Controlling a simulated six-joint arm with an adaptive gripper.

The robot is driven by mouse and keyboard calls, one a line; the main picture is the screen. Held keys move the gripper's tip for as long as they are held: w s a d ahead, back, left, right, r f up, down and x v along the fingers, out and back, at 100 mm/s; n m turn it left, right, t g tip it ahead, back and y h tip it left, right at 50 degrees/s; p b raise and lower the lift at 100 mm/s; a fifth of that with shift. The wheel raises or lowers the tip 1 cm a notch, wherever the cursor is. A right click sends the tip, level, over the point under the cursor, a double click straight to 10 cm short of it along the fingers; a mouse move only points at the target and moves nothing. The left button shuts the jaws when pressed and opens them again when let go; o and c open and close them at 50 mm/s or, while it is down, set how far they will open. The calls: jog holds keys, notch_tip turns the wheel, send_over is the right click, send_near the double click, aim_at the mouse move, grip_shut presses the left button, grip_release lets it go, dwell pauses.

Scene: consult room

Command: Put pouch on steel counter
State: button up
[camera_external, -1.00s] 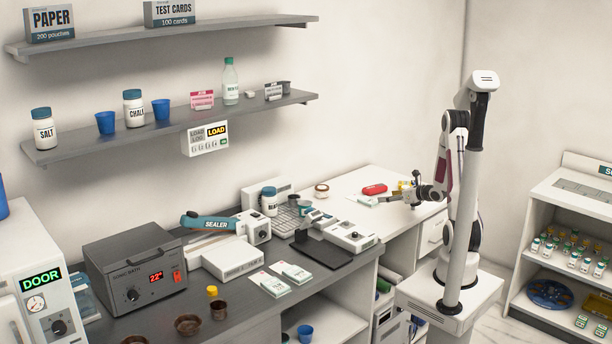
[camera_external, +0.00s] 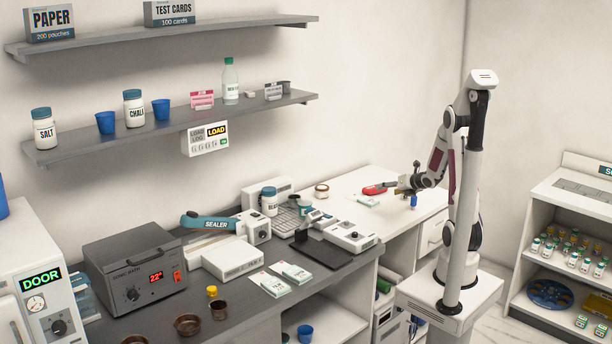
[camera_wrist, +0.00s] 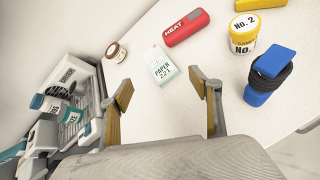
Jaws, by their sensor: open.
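A small white-and-green pouch marked PAPER 221 (camera_wrist: 160,66) lies flat on the white desk in the wrist view. It also shows in the external view (camera_external: 368,201), to the left of my gripper (camera_external: 402,188). In the wrist view my gripper (camera_wrist: 163,90) is open, with its two tan fingers apart and nothing between them. The pouch lies beyond the fingertips, apart from them. The steel counter (camera_external: 258,309) is the dark grey worktop to the left in the external view, with two similar white-and-green packs (camera_external: 270,284) lying on it.
The counter holds a sonic bath (camera_external: 135,267), a sealer (camera_external: 225,240) and several brown dishes (camera_external: 188,325).

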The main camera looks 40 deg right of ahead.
jog(key=s+a+r+m+g+h, duration=0.25)
jog(key=s+a+r+m, duration=0.6)
jog(key=m, duration=0.75)
jog(key=s+a+r+m+g+y, duration=0.1)
jog(key=s+a+m+g+y, duration=0.1)
jog(key=s+a+m, duration=0.4)
jog(key=s+a+m+g+y, duration=0.1)
jog(key=s+a+m+y, duration=0.1)
jog(key=s+a+m, duration=0.4)
jog(key=s+m, duration=0.1)
jog(key=s, duration=0.4)
jog(key=shift+s+a+r+m+g, duration=0.2)
jog(key=shift+a+r+m+g, duration=0.1)
jog(key=shift+r+g, duration=0.1)
jog(key=shift+o, duration=1)
